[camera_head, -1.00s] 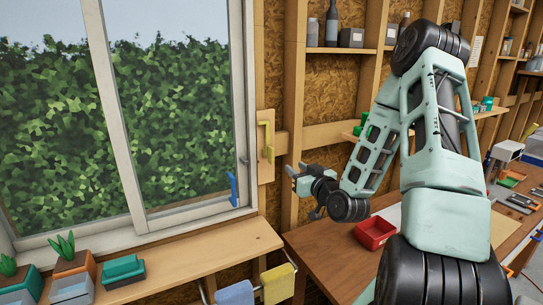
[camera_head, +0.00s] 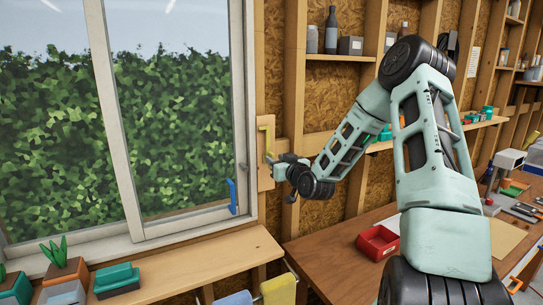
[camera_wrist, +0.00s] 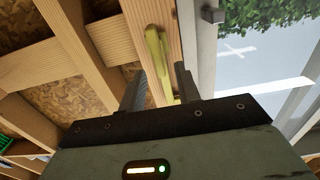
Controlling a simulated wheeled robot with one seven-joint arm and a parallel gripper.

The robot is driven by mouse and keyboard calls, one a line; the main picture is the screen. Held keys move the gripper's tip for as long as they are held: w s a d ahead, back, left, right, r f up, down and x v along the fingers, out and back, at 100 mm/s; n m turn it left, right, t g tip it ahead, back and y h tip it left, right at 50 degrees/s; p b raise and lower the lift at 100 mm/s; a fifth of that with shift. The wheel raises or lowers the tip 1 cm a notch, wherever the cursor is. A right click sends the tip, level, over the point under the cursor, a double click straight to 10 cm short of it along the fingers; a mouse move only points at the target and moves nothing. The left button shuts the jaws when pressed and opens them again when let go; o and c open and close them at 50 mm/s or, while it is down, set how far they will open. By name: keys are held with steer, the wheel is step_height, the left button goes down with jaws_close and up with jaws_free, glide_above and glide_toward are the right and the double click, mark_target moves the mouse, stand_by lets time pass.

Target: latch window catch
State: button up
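The yellow-green catch lever (camera_head: 265,136) is mounted on a pale wooden block (camera_head: 263,178) to the right of the window. It hangs roughly upright, its lower part partly hidden by my gripper. My gripper (camera_head: 269,160) is at the lower end of the lever. In the wrist view my gripper (camera_wrist: 160,70) is open, with the lever (camera_wrist: 155,48) showing between and beyond its two dark fingers. I cannot tell whether either finger touches it. A small grey piece (camera_wrist: 212,14) is on the window frame beside the lever.
The sliding window (camera_head: 187,120) has a blue handle (camera_head: 231,196) at its lower right. A wooden sill shelf (camera_head: 190,264) holds planters and a teal box (camera_head: 116,277).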

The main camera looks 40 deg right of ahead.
mark_target(267, 149)
steer(key=shift+x, duration=2.05)
jaws_close()
